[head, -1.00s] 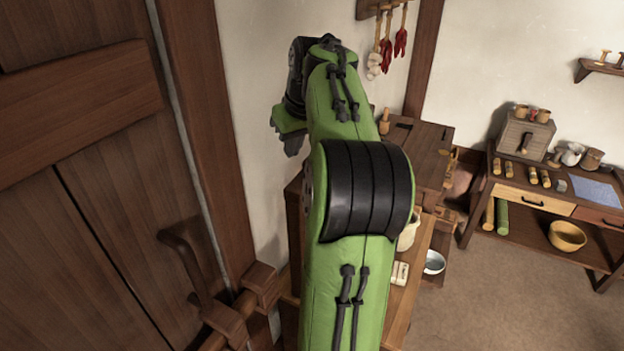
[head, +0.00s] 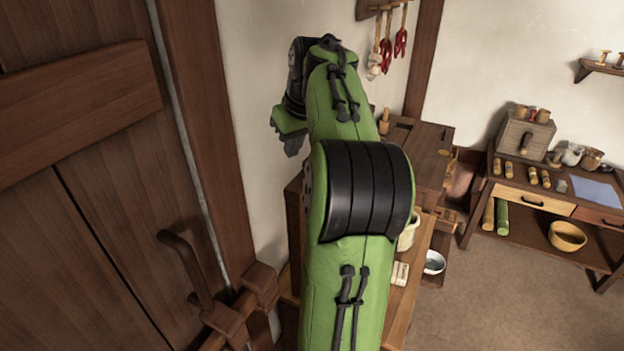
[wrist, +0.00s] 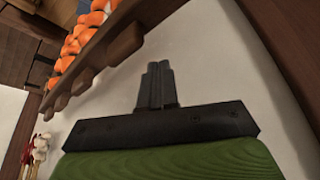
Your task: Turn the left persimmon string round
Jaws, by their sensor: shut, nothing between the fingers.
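Orange persimmons (wrist: 72,46) show in the wrist view at the upper left, in a row along the far side of a dark wooden rail (wrist: 98,44) with pegs. They are partly hidden by the rail and cut off by the frame edge. I cannot tell which of them belong to the left string. No persimmons show in the head view. My gripper (wrist: 158,84) is shut and empty in front of the pale wall, apart from the rail and the fruit. In the head view my gripper (head: 292,146) is beside the wall, partly hidden by my arm.
Red peppers and garlic (head: 400,42) hang from a wall rack, also seen in the wrist view (wrist: 34,150). A wooden door (head: 90,200) stands close on the left. A bench (head: 425,150) lies beyond my arm, and a laden table (head: 560,205) stands right. The right floor is clear.

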